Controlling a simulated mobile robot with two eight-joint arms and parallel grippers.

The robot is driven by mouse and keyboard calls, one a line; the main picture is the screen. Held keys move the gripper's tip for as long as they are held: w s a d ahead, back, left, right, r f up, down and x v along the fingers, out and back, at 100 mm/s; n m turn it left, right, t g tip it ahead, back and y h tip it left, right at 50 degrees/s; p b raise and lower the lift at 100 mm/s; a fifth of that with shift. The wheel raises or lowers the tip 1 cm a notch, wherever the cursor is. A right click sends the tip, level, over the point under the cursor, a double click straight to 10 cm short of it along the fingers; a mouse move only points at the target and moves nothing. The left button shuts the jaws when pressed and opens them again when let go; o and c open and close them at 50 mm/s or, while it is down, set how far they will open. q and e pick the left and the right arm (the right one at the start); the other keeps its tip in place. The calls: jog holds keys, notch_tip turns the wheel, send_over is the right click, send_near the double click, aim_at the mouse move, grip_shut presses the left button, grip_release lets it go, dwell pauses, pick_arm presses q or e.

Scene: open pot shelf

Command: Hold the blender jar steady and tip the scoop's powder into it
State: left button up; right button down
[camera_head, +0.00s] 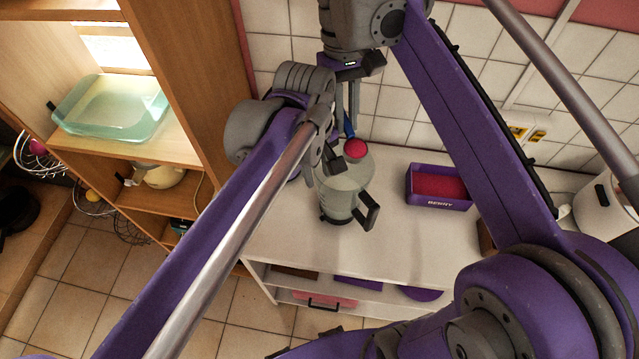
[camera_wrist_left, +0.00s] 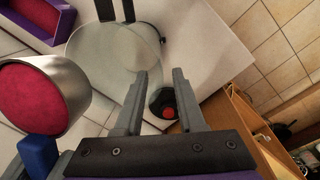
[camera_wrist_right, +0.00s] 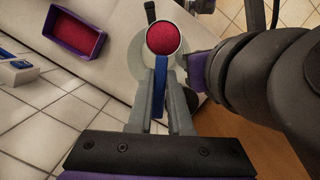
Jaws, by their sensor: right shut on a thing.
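The clear blender jar (camera_head: 342,188) stands upright on the white counter, its dark handle (camera_head: 368,212) toward the front right. My left gripper (camera_wrist_left: 158,75) is open, its fingers spread at the jar's rim; one finger overlaps the jar in the left wrist view. I cannot tell if it touches. My right gripper (camera_wrist_right: 161,82) is shut on the blue handle (camera_wrist_right: 160,90) of the scoop. The steel scoop cup (camera_wrist_left: 72,80) is level and full of red powder (camera_wrist_right: 163,37). In the head view the scoop (camera_head: 355,149) is over the jar's mouth. My left arm partly hides the jar.
A purple bin (camera_head: 440,203) marked BERRY with red powder stands right of the jar. A white canister (camera_head: 598,208) is at the far right. A wooden shelf (camera_head: 205,60) with a glass dish (camera_head: 110,108) rises at left. The tiled wall is close behind.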

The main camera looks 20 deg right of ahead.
aim_at(321, 191)
pick_arm(q)
jog(key=f, duration=0.8)
jog(key=shift+w+d, duration=0.1)
jog(key=shift+d, duration=0.25)
grip_shut()
pick_arm(e)
jog(key=shift+w, duration=0.1)
dwell(1.4)
jog(key=shift+w+d, duration=0.1)
jog(key=shift+w, duration=1.55)
jog(key=shift+x, duration=0.95)
